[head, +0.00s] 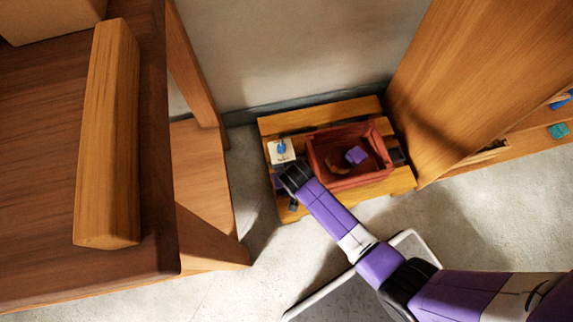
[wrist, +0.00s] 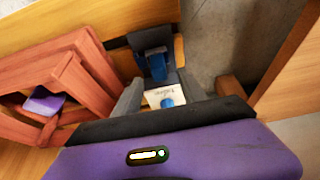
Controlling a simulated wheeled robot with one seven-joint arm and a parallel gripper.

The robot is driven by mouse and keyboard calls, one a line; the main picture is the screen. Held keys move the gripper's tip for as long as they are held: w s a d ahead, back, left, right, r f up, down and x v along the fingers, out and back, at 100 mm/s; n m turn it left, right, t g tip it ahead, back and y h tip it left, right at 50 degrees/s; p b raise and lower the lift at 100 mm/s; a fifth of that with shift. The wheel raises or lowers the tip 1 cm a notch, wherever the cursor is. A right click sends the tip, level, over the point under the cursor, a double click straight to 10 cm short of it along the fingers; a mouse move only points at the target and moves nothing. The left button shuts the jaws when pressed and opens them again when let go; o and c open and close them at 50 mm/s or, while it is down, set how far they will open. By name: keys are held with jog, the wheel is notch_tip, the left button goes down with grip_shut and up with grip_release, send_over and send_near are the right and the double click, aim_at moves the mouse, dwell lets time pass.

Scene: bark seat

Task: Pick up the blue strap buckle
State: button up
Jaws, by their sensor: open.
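The blue strap buckle (wrist: 157,64) shows in the wrist view, on a dark strap or pad over the wooden slats. It lies just beyond my gripper (wrist: 160,86), roughly in line with the gap between the fingers. My gripper is open, with no object visibly held. In the head view my gripper (head: 287,188) is low over the left end of the slatted platform (head: 365,106). There the arm and gripper seem to hide the buckle. I cannot tell whether the fingers touch it.
A red crate (head: 348,184) beside the gripper holds a purple block (head: 356,155) and a brown item. A white card (head: 283,158) with a blue piece lies close behind the gripper. A wooden cabinet (head: 455,85) stands right, a wooden table (head: 40,190) left.

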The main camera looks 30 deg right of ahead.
jog(key=shift+b+x, duration=1.8)
jog(key=shift+x, duration=0.9)
jog(key=shift+d, duration=0.1)
jog(key=shift+c, duration=0.2)
jog(key=shift+r, duration=0.1)
grip_shut()
